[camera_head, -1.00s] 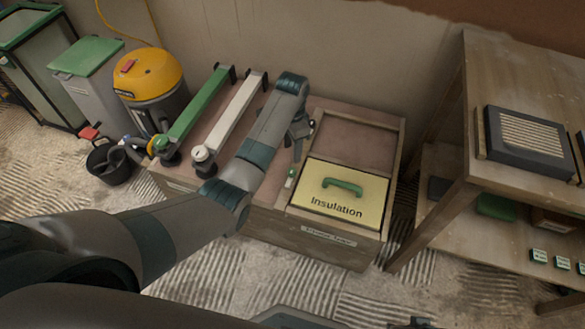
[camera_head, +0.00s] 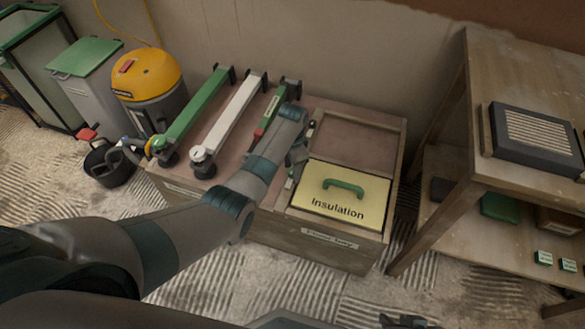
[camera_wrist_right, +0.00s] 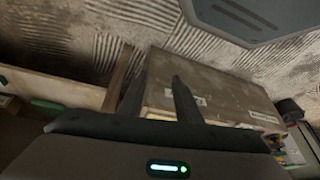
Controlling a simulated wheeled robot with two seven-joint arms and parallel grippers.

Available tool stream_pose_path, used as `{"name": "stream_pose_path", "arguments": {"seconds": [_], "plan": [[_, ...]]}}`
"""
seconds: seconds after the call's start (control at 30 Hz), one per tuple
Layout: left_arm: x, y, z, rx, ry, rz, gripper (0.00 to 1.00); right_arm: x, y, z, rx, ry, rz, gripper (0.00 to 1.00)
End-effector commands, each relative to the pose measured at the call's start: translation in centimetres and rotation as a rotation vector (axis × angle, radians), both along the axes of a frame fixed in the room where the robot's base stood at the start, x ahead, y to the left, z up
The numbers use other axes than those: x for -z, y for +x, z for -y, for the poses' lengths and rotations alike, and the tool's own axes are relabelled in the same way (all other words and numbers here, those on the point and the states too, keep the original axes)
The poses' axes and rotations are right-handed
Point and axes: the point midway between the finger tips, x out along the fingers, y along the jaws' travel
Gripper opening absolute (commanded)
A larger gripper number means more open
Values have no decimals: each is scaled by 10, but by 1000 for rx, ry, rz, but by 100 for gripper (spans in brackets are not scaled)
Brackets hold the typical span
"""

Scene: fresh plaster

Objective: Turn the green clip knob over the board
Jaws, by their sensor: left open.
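A yellow board (camera_head: 317,206) marked "Insulation", with a green handle (camera_head: 344,187), lies in the front compartment of a wooden box. My left gripper (camera_head: 297,157) is open, pointing down over the box's divider at the board's left edge. The small clip (camera_head: 290,183) is beside that edge, just below the gripper. Its green knob is mostly hidden by the gripper, and I cannot tell if they touch. My right gripper (camera_head: 404,320) is low at the bottom edge of the head view, away from the box. In the right wrist view its two dark fingers (camera_wrist_right: 158,98) stand apart, with nothing between.
Green (camera_head: 200,112) and white (camera_head: 233,117) bars stand on the box, left of my left arm. A third bar (camera_head: 268,112) is partly behind the arm. A yellow vacuum (camera_head: 147,76) and black bucket (camera_head: 108,166) stand left. A wooden shelf (camera_head: 455,185) stands right.

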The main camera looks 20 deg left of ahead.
Motion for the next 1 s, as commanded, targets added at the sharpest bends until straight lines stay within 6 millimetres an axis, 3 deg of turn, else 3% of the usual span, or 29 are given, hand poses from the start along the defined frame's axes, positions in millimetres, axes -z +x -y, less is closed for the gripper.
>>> {"name": "stream_pose_path", "arguments": {"seconds": [0.07, 0.1, 0.27, 0.67, 1.0], "plan": [[0, 0, 0, 0, 0, 0, 43, 0, -1, 0, 0, 0, -2, 31], [0, 0, 0, 0, 0, 0, 38, 0, -2, 0, -1, 0, -3, 31], [0, 0, 0, 0, 0, 0, 2, 1, -4, 0, -1, 0, -7, 31], [-2, 0, 0, -37, 0, -3, 2, -2, -8, 4, 0, -14, -32, 31], [-3, 0, 0, -184, 1, -2, 2, -6, -20, 28, 25, -79, -140, 31]]}}
